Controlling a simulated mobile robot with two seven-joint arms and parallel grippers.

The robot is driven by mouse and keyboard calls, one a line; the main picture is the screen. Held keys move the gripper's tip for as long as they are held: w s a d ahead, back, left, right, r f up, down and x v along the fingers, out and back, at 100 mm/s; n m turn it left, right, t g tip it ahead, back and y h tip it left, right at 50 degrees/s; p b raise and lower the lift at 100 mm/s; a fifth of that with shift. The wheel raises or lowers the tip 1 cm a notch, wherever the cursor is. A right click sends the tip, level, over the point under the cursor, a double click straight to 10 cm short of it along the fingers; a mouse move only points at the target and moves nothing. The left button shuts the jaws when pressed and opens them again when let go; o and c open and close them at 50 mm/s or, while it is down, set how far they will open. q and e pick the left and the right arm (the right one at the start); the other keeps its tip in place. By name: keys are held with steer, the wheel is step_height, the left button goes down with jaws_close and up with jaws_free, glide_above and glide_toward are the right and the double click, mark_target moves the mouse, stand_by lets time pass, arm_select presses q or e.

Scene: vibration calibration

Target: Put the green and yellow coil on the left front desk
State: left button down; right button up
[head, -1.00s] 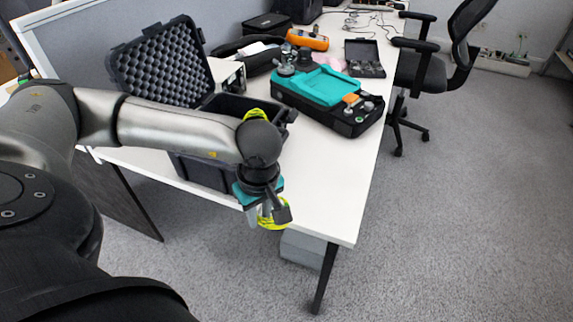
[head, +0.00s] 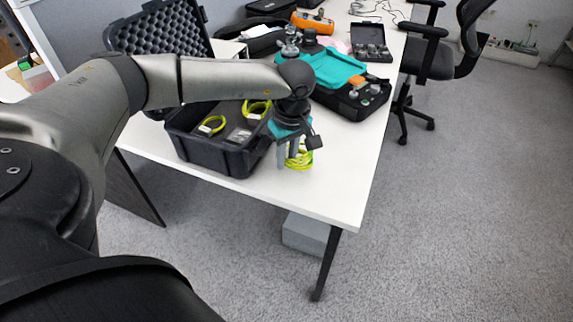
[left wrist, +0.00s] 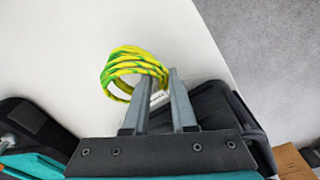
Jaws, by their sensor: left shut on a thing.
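The green and yellow coil (left wrist: 132,68) is between the finger ends of my left gripper (left wrist: 160,90) in the left wrist view, with the white desk top behind it. In the head view the coil (head: 300,160) hangs at the fingertips of my left gripper (head: 293,162), over the front part of the white desk (head: 335,185), right of the black case. The fingers are shut on it. I cannot tell whether the coil touches the desk. My right gripper is not in view.
An open black case (head: 222,156) with yellow coils inside stands left of my gripper. A black and teal bag (head: 355,100) lies behind it. The desk's front right part is clear. An office chair (head: 440,60) stands to the right.

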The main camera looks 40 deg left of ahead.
mark_target(290, 165)
arm_select(q)
steer(key=shift+f+b, duration=0.3)
steer(key=shift+f, duration=0.9)
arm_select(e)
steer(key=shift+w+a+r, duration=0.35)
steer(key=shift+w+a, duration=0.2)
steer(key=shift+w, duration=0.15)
arm_select(q)
steer(key=shift+f, duration=0.2)
steer(key=c, duration=0.7)
jaws_free()
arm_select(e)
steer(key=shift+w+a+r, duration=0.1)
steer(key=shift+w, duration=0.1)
arm_select(q)
steer(key=shift+r, duration=0.15)
